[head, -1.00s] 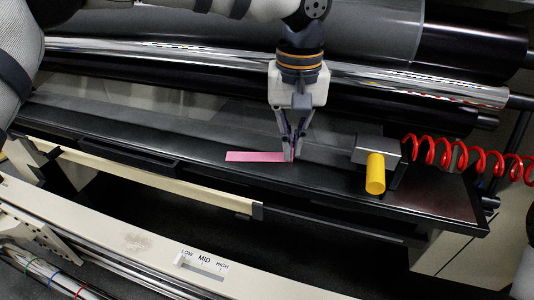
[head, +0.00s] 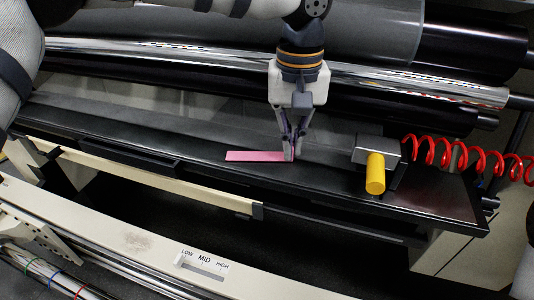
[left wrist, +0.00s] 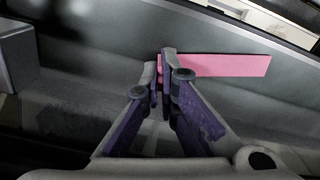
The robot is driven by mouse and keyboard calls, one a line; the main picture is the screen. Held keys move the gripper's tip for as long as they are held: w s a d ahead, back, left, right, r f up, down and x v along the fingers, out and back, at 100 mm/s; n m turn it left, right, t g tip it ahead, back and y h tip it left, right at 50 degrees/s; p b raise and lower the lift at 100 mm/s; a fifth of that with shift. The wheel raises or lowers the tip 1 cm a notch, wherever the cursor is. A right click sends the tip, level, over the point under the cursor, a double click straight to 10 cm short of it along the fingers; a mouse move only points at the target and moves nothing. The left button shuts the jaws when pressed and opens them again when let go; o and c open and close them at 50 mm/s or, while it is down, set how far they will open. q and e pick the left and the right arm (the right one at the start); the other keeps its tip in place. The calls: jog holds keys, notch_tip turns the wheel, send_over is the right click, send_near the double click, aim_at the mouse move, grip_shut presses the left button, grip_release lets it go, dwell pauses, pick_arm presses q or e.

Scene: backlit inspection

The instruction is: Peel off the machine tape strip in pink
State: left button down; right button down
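The pink tape strip (head: 255,156) lies flat along the black bed of the machine (head: 200,150). It also shows in the left wrist view (left wrist: 225,65), reaching right from my fingertips. My left gripper (head: 289,157) points down at the strip's right end in the head view. In the left wrist view its fingers (left wrist: 162,75) come together at the tips, with a bit of pink between them, so it appears shut on the strip's end. The fingertips hide that end. My right gripper is not in view.
A metal block with a yellow handle (head: 375,174) stands right of my left gripper, with a red coiled hose (head: 450,155) beyond it. Shiny and black rollers (head: 430,82) run behind. A LOW-MID-HIGH slider plate (head: 203,262) is on the front rail.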

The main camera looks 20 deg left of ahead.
pick_arm(q)
jog(key=shift+r+p, duration=0.5)
jog(key=shift+r, duration=1.9)
